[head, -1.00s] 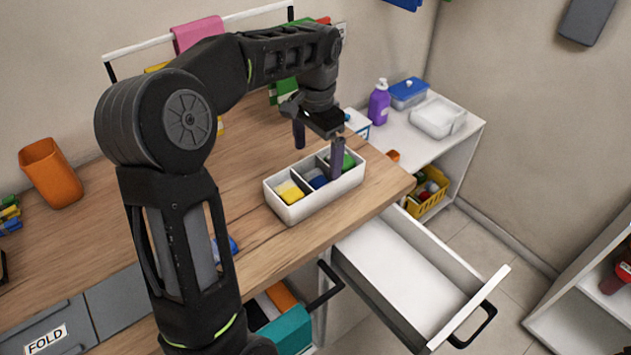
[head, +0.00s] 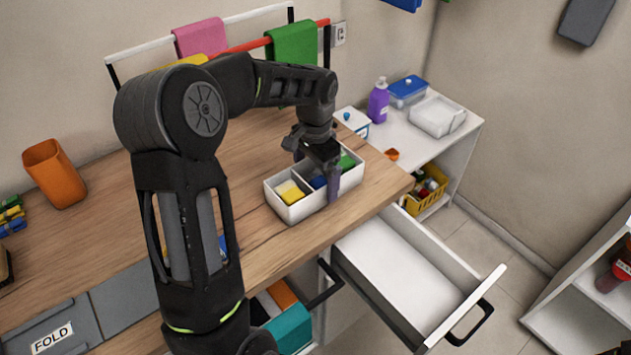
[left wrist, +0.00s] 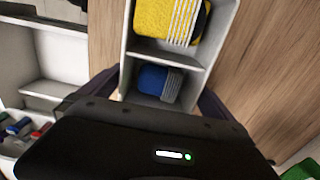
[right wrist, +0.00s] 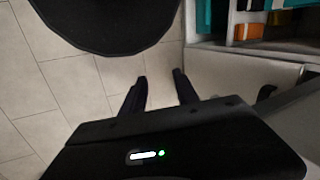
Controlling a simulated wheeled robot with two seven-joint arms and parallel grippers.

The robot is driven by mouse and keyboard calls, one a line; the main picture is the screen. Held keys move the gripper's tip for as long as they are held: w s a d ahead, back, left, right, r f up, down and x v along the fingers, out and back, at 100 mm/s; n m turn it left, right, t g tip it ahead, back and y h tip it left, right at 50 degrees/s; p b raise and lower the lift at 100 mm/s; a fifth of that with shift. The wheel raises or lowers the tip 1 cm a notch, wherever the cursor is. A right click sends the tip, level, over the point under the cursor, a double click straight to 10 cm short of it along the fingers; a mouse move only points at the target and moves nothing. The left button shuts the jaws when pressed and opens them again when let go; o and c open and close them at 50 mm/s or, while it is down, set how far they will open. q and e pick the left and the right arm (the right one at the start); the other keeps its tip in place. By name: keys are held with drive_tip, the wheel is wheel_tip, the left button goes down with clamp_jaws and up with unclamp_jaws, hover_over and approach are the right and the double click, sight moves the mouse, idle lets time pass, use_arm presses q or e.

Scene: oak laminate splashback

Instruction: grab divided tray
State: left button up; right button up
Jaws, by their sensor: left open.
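The divided tray (head: 308,208) is a white open box on the wooden counter near its right front edge. Its compartments hold yellow, blue and green items; the yellow and blue ones also show in the left wrist view, where the white divider of the tray (left wrist: 165,55) lies between them. My left gripper (head: 318,173) is open and low over the tray's middle, with one finger outside each long wall. Contact with the walls cannot be made out. My right gripper (right wrist: 160,80) is open and empty above the floor, out of the head view.
An open white drawer (head: 405,270) juts out below the counter's right end. An orange cup (head: 54,175) stands at the back left. A white side shelf (head: 400,135) carries a purple bottle (head: 378,101) and lidded boxes. Towels hang on rails behind.

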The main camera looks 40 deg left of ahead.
idle(0.6)
use_arm(q)
drive_tip(key=c, duration=1.1)
drive_tip(key=shift+c, duration=0.2)
drive_tip(key=shift+r, duration=0.1)
wheel_tip(320, 180, up, 10)
drive_tip(key=b, duration=0.1)
